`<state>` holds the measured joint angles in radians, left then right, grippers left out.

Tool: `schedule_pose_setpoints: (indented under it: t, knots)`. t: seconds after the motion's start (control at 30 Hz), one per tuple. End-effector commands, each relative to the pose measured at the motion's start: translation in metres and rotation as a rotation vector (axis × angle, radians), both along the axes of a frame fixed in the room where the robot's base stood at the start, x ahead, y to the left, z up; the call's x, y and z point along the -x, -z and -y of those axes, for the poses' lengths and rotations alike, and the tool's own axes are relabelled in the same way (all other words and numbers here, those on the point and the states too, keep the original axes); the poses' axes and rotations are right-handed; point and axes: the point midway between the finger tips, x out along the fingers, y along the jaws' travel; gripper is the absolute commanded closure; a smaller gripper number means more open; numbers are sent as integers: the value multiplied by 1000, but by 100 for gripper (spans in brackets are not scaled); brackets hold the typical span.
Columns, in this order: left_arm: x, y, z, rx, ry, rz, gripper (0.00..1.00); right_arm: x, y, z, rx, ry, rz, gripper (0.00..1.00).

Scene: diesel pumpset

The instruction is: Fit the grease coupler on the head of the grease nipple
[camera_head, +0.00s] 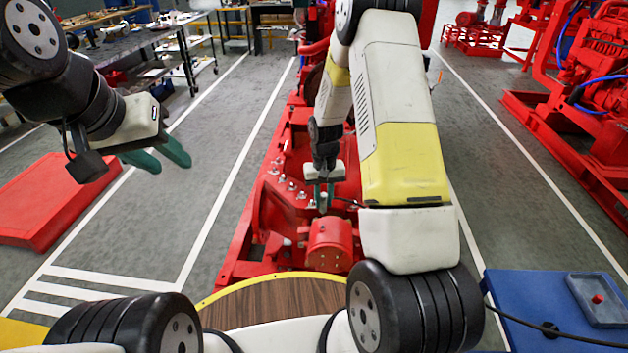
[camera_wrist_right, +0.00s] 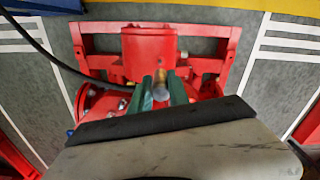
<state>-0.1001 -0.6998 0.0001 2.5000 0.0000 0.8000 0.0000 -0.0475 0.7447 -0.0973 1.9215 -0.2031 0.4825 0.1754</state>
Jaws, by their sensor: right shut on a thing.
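My right gripper (camera_head: 323,198) is over the red pumpset, just above a red cylindrical housing (camera_head: 331,244). In the right wrist view, its green fingers (camera_wrist_right: 160,90) are shut on the grease coupler (camera_wrist_right: 160,93), a small grey metal cylinder with a brass-coloured part beyond it. A black hose (camera_wrist_right: 66,66) runs in from the left towards it. The coupler's far end points at the red housing (camera_wrist_right: 148,52). I cannot make out the grease nipple for certain, nor whether the coupler touches it. My left gripper (camera_head: 166,160) is open and empty over the floor at the left.
The red pumpset frame (camera_head: 232,262) runs away from me along the floor. A round wooden top (camera_head: 275,303) lies in front. A blue surface with a grey tray (camera_head: 598,300) is at the lower right. A red platform (camera_head: 50,205) lies at left; red machines stand at right.

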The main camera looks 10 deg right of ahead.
Motion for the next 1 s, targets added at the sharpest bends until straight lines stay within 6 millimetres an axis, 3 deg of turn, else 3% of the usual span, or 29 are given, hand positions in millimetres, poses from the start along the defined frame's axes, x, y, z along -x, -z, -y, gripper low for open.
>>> schedule_pose_setpoints:
  t: [0.5, 1.0]
  knots:
    - [0, 0, 0, 0, 0, 0, 64, 0, 46, 0, 0, 0, -1, 100]
    - [0, 0, 0, 0, 0, 0, 64, 0, 53, 0, 0, 0, 1, 100]
